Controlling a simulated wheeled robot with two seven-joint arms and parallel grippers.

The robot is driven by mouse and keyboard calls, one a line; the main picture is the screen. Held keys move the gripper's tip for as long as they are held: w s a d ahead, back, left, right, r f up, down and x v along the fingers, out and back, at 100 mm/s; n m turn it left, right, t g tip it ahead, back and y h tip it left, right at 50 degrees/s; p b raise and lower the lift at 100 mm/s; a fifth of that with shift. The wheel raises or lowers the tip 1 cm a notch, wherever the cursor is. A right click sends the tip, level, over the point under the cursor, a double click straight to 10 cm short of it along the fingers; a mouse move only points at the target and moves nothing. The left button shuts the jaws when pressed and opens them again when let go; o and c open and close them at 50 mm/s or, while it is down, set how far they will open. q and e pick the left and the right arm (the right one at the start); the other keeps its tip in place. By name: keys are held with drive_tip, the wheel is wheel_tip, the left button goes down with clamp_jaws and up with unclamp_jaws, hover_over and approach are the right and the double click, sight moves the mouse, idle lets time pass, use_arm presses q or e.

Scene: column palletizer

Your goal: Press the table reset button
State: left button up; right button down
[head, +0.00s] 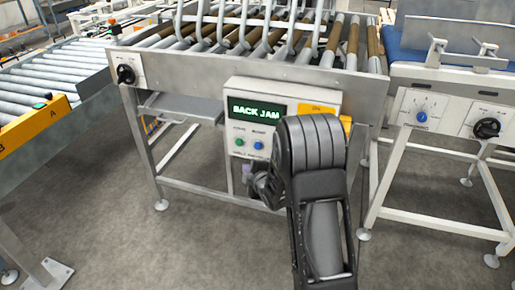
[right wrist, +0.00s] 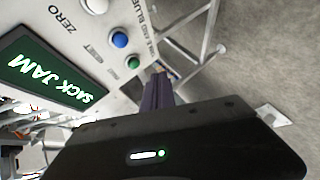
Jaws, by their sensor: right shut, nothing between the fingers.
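A control box (head: 284,95) hangs on the front of the roller table. Its green-lit display (head: 256,111) seems to read "SACK JAM". Below the display are a green button (head: 239,142) and a blue button (head: 259,145). In the right wrist view the blue button (right wrist: 120,39) and green button (right wrist: 133,63) sit side by side; their small labels are only partly legible. My right gripper (head: 247,170) is shut and empty. Its purple-grey fingers (right wrist: 159,80) are just below the green button; I cannot tell whether they touch the box. My left gripper is out of view.
The roller table (head: 215,66) stands on metal legs, with a black knob (head: 126,74) at its left. A neighbouring conveyor with a blue knob (head: 421,117) and a black knob (head: 487,128) stands at right. A yellow-sided roller conveyor (head: 32,125) is at left. The floor in front is clear.

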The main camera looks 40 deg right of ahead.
sight(258, 146)
drive_tip(key=w+d, duration=0.5)
drive_tip(key=d, duration=0.2)
idle(0.3)
drive_tip(key=shift+d+b, duration=0.2)
drive_tip(key=shift+b, duration=0.2)
idle(1.6)
drive_tip(key=shift+w+d, duration=0.2)
drive_tip(key=shift+w+d, duration=0.3)
drive_tip(key=shift+d, duration=0.15)
idle(0.9)
idle(0.4)
drive_tip(key=shift+s+a+b, duration=0.55)
drive_tip(key=shift+a+b, duration=0.15)
drive_tip(key=shift+a, duration=0.05)
